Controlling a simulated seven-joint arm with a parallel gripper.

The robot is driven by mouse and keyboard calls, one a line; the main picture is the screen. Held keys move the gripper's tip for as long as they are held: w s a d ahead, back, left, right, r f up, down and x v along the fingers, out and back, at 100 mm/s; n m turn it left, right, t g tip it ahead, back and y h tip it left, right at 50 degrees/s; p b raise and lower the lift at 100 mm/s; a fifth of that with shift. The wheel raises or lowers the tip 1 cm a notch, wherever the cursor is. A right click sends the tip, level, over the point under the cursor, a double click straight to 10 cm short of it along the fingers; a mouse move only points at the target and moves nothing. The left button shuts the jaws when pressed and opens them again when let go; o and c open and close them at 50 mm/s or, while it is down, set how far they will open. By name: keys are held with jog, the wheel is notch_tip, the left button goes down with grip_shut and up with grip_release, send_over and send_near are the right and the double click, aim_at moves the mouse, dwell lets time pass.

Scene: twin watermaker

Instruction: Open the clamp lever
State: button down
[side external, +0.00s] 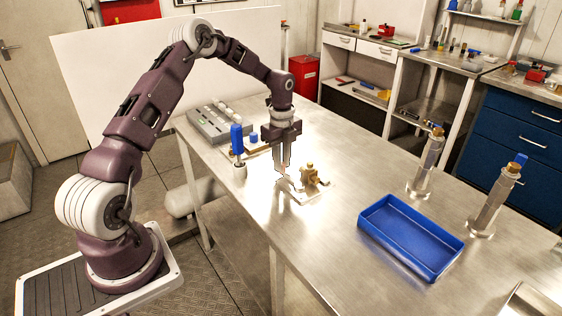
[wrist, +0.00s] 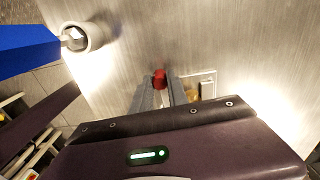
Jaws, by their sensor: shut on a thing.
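A small brass clamp fixture (side external: 314,182) sits on a pale base plate (side external: 301,197) on the steel table. In the wrist view, part of the plate (wrist: 208,82) and a bit of brass (wrist: 193,95) show just right of the fingers. My gripper (side external: 283,171) points down at the fixture's left side. In the wrist view its fingers (wrist: 160,92) are shut on a red piece, seemingly the clamp lever's tip (wrist: 160,77). The rest of the lever is hidden by the fingers and the gripper body.
A blue-handled tool (side external: 236,138) stands in a holder left of my gripper; its blue handle (wrist: 25,50) is close in the wrist view. A blue tray (side external: 411,238) lies at right front. Two metal posts (side external: 427,165) (side external: 494,200) stand beyond it. Table between fixture and tray is clear.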

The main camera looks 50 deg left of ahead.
jog(key=c, duration=1.3)
grip_release()
notch_tip(320, 180, up, 7)
jog(key=shift+r, duration=0.1)
jog(key=s+d+r+n+t+y, duration=0.1)
jog(key=s+d+r+n, duration=0.3)
jog(key=s+d+r, duration=0.4)
jog(key=s+d+r+n+t+y, duration=0.15)
jog(key=s+d+r+n, duration=0.25)
jog(key=s+d+r, duration=0.45)
jog(key=s+d+n+t, duration=0.1)
jog(key=s+n, duration=0.2)
jog(key=s, duration=0.1)
jog(key=s+d+n+t+h, duration=0.1)
jog(key=s+d+n, duration=0.1)
jog(key=s, duration=0.3)
jog(key=s+d+n+t+h, duration=0.1)
jog(key=s+d+n, duration=0.1)
jog(key=s+n, duration=0.2)
jog(key=shift+s+r+h, duration=0.25)
jog(key=shift+s, duration=0.35)
